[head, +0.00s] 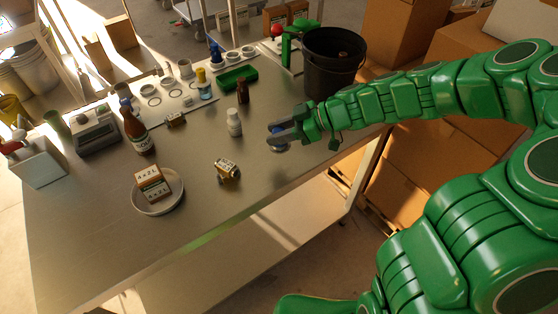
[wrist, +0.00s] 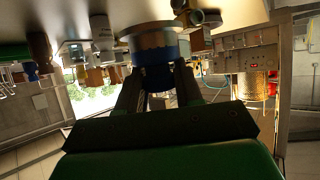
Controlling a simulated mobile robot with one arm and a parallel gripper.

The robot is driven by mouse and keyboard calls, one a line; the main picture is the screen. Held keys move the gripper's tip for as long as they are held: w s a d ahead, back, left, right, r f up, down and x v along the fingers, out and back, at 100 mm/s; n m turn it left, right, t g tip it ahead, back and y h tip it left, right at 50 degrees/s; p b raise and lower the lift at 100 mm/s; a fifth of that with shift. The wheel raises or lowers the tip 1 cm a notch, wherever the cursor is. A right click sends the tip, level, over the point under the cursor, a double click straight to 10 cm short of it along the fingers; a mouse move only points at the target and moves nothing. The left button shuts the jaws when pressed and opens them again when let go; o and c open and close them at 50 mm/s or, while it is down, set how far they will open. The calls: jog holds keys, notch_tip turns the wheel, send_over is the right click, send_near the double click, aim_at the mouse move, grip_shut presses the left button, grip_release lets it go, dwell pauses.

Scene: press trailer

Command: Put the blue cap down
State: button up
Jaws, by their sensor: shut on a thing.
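The blue cap (head: 278,129) is between the fingers of my gripper (head: 274,134), near the right edge of the metal table. The wrist view, which appears upside down, shows the blue cap (wrist: 158,50) between both dark fingers of my gripper (wrist: 160,82), which is shut on it. A round metallic disc (wrist: 150,31) adjoins the cap on the table side; I cannot tell whether it is part of the cap. In the head view the disc (head: 278,148) shows just below the fingers, at or very near the tabletop. Contact with the table is unclear.
The metal table (head: 235,215) is bare in front of my gripper. A white bottle (head: 234,123), a brass-coloured fitting (head: 228,170) and a dark brown bottle (head: 243,91) stand to the left. A black bucket (head: 333,65) stands behind. A plate (head: 158,204) holds small boxes.

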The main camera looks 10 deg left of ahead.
jog(key=shift+f, duration=3.9)
jog(key=o, duration=1.1)
jog(key=shift+o, duration=0.2)
